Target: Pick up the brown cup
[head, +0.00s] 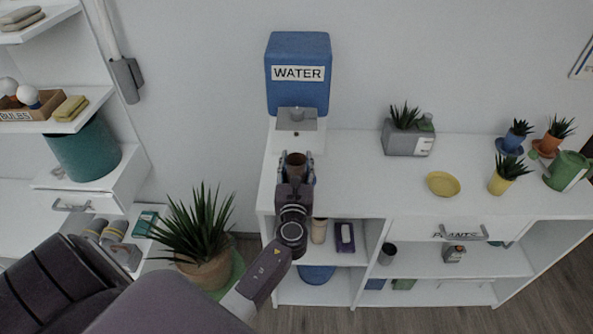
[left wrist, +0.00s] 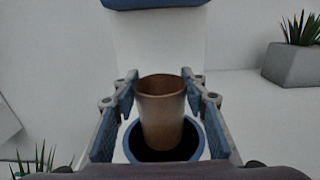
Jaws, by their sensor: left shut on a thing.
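The brown cup (head: 296,159) is between the fingers of my left gripper (head: 295,170), in front of the blue water dispenser (head: 298,50) at the left end of the white shelf desk. In the left wrist view the cup (left wrist: 160,105) is upright between the two blue-padded fingers of my left gripper (left wrist: 160,108), which is shut on it. A dark round thing with a blue rim (left wrist: 192,153) shows behind the cup's lower part; I cannot tell what it is. My right gripper is not in view.
A grey planter (head: 402,140), a yellow saucer (head: 443,184), small potted plants and a green watering can (head: 567,171) stand on the desk top to the right. A large potted plant (head: 205,270) stands at the lower left. The desk top between cup and planter is clear.

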